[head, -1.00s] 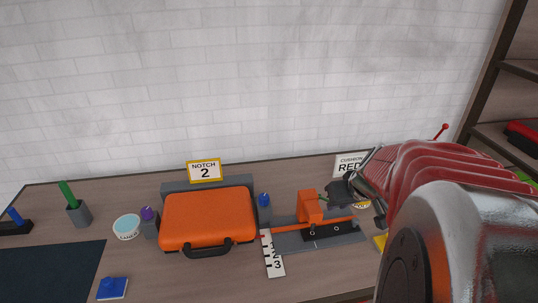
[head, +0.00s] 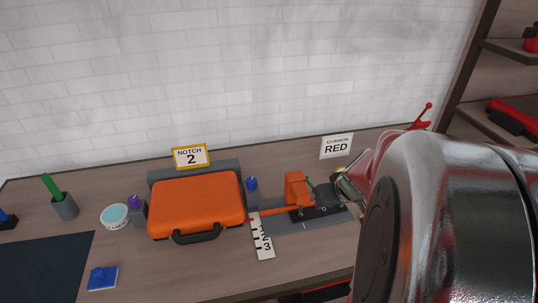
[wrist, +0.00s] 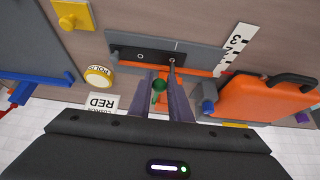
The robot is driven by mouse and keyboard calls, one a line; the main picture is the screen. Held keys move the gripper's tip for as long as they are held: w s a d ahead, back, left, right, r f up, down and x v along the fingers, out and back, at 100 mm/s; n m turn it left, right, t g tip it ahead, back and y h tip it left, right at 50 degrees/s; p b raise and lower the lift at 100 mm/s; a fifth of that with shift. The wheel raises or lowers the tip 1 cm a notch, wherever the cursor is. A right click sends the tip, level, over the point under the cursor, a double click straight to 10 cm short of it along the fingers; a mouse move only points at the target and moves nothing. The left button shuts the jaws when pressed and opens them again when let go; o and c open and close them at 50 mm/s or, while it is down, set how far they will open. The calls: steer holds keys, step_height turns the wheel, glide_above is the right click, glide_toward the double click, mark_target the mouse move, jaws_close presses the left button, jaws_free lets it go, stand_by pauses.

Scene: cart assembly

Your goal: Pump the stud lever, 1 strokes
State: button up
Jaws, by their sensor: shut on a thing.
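The stud lever's orange block (head: 297,188) stands on a grey base plate (head: 285,226), with a flat orange bar (head: 268,211) reaching left from it. In the head view my gripper (head: 330,192) is just right of the orange block, and my arm covers much of the right side. A black strip with small holes (wrist: 145,55) lies on the base.
A white numbered scale (head: 262,240) lies left of the base. An orange case (head: 197,206) stands further left, with a "NOTCH 2" sign (head: 190,157) behind it. A "CUSHION RED" sign (head: 337,146) stands behind the lever. A yellow-rimmed POLISH tin (wrist: 98,77) is near my gripper.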

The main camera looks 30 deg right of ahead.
steer(key=shift+w+d+r, duration=0.1)
steer(key=shift+w+r, duration=0.35)
steer(key=shift+r, duration=0.4)
steer(key=shift+w+d+r, duration=0.15)
steer(key=shift+w+r, duration=0.25)
steer(key=shift+r, duration=0.5)
steer(key=shift+w+d+r, duration=0.1)
steer(key=shift+w+r, duration=0.35)
steer(key=shift+r, duration=0.4)
steer(key=shift+w+d+r, duration=0.3)
steer(key=shift+w+r, duration=0.5)
steer(key=shift+w, duration=0.05)
steer(key=shift+w+d+r, duration=0.25)
steer(key=shift+w+r, duration=0.55)
steer(key=shift+w, duration=0.05)
steer(key=o, duration=0.9)
